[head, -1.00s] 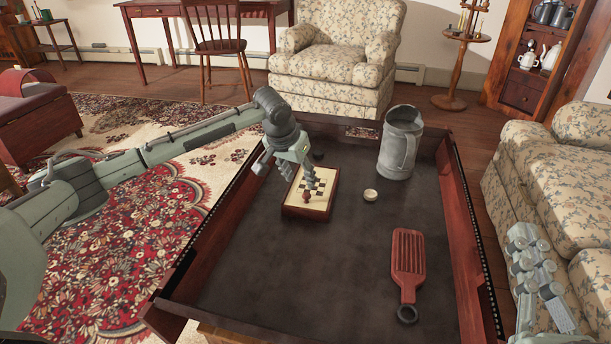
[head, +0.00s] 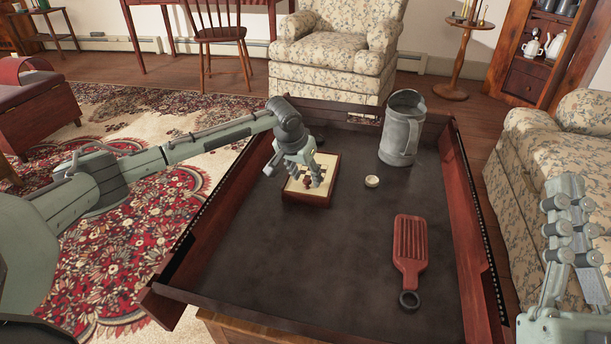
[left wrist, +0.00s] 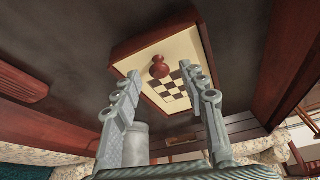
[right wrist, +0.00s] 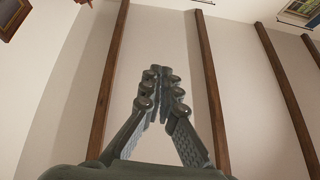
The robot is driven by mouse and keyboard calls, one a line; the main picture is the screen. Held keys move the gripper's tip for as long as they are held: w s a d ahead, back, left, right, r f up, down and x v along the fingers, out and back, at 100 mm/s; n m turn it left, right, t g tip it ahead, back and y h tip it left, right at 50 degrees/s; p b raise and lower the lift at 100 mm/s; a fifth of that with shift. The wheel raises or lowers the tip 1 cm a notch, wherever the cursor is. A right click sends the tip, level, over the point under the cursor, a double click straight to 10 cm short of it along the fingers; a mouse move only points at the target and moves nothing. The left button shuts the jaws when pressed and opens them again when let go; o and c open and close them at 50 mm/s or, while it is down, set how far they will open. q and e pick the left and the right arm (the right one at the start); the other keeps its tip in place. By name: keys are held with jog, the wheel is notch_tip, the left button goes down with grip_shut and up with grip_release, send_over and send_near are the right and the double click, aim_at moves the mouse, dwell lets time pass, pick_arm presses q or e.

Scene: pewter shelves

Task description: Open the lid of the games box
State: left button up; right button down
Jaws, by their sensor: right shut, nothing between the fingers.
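The games box (head: 310,196) is a small red-brown box with a cream and dark checkered top, lying on the dark tray-like table top. A red pawn-shaped knob (left wrist: 159,67) stands on its lid near one edge. The lid looks closed. My left gripper (head: 297,181) is over the box, pointing down at it. In the left wrist view its fingers (left wrist: 163,90) are spread, with the knob beyond and between them, and nothing is held. My right gripper (right wrist: 160,72) has its fingertips together and is empty, raised at the right of the table in the head view (head: 568,190).
A grey metal pitcher (head: 397,135) stands at the table's far right. A small pale round piece (head: 372,181) lies right of the box. A red slotted paddle (head: 409,245) lies nearer the right. Raised red-brown walls (head: 466,210) edge the table. The near middle is clear.

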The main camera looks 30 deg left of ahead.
pick_arm(q)
grip_shut()
